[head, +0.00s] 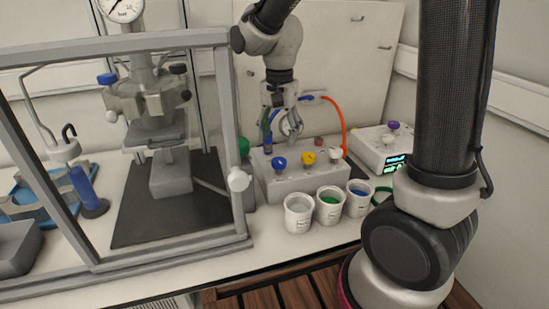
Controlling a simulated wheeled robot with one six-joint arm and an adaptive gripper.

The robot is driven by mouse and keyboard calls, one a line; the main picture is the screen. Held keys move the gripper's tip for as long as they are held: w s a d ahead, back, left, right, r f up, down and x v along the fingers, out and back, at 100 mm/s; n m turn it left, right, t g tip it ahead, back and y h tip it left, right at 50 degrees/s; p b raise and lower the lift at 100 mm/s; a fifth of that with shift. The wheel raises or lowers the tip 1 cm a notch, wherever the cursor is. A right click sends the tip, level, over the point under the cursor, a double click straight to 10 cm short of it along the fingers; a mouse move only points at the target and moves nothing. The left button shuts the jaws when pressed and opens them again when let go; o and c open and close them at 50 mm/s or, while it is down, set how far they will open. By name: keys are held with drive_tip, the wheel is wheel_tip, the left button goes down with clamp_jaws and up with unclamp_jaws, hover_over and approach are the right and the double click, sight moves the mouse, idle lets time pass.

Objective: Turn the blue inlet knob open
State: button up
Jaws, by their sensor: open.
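Two blue knobs show in the head view, and I cannot tell which is the inlet knob. One blue knob (279,164) sits on the front of a grey valve box, left of a yellow knob (308,157) and a white knob (336,153). The other blue knob (107,78) is on the left side of the steel reactor head (143,98) inside the frame. My gripper (282,138) points down over the back of the grey valve box (300,182), with its fingers apart. It appears above and behind the box's blue knob; contact is unclear.
Labelled cups (298,214) stand in front of the valve box. An orange hose (338,118) curves behind it. A device with a lit display (394,161) stands right. The metal frame (232,125) with a white handle borders the box's left side.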

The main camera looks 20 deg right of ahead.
sight(279, 160)
drive_tip(key=shift+m, duration=0.4)
drive_tip(key=shift+f, duration=0.25)
wheel_tip(279, 160, down, 7)
drive_tip(key=shift+f, duration=0.2)
drive_tip(key=shift+c, duration=0.3)
drive_tip(key=c, duration=1)
